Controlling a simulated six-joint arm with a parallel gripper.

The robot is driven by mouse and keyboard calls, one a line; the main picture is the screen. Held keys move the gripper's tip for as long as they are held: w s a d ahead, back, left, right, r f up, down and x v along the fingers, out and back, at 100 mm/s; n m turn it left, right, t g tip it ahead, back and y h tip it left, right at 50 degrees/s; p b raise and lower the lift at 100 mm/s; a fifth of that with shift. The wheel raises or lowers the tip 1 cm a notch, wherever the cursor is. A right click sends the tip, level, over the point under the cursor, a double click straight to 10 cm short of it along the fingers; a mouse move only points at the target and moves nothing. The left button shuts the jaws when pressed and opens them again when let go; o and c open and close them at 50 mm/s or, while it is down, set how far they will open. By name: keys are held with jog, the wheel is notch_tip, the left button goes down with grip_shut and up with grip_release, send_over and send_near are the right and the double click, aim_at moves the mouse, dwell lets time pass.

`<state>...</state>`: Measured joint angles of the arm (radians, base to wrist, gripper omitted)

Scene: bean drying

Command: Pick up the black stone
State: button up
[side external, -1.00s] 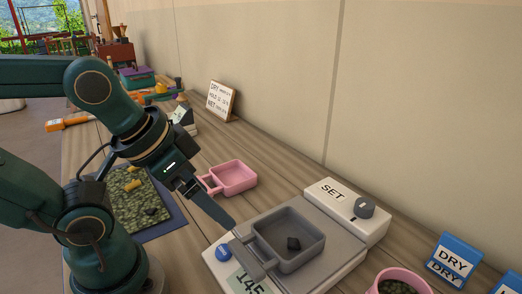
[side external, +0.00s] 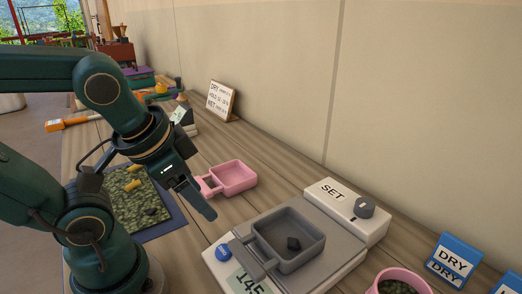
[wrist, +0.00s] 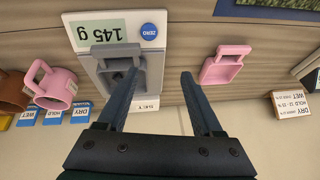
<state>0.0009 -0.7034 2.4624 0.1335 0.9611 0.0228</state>
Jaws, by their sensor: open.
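The black stone (side external: 293,243) lies inside the grey square pan (side external: 262,238) on the scale (side external: 345,262). In the wrist view the stone (wrist: 117,77) shows as a dark lump in the pan, left of my left finger. My gripper (side external: 207,212) is open and empty, in the air to the left of the pan in the side view. In the wrist view my gripper (wrist: 160,78) has its fingers wide apart, with the pan's edge by the left finger. The scale display (wrist: 103,32) reads 145 g.
A pink pan (side external: 233,177) stands behind the scale on the wooden bench. A mat with beans (side external: 140,205) lies at the left. The wall (side external: 430,120) runs along the back.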

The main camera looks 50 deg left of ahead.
aim_at(153, 210)
jog(key=a+f+m+g+y, duration=0.3)
jog(key=a, duration=0.1)
jog(key=a+f+m+g+y, duration=0.3)
jog(key=a+f+m, duration=0.1)
jog(key=a, duration=0.1)
jog(key=a+f+m+g+y, duration=0.3)
jog(key=a+f+y, duration=0.1)
jog(key=a, duration=0.1)
jog(key=shift+s+a+m, duration=0.25)
jog(key=shift+s+m, duration=0.05)
jog(key=shift+s, duration=0.05)
jog(key=shift+s+a+f+m+g+y, duration=0.2)
jog(key=shift+s+f+m+y, duration=0.2)
jog(key=shift+f, duration=0.2)
jog(key=shift+s+a+f+m+g+y, duration=0.1)
jog(key=shift+s+f+m+g+y, duration=0.15)
jog(key=shift+f+m, duration=0.3)
jog(key=shift+s+a+f, duration=0.2)
jog(key=shift+s+f, duration=0.1)
jog(key=shift+s, duration=0.1)
jog(key=shift+x, duration=2.25)
grip_shut()
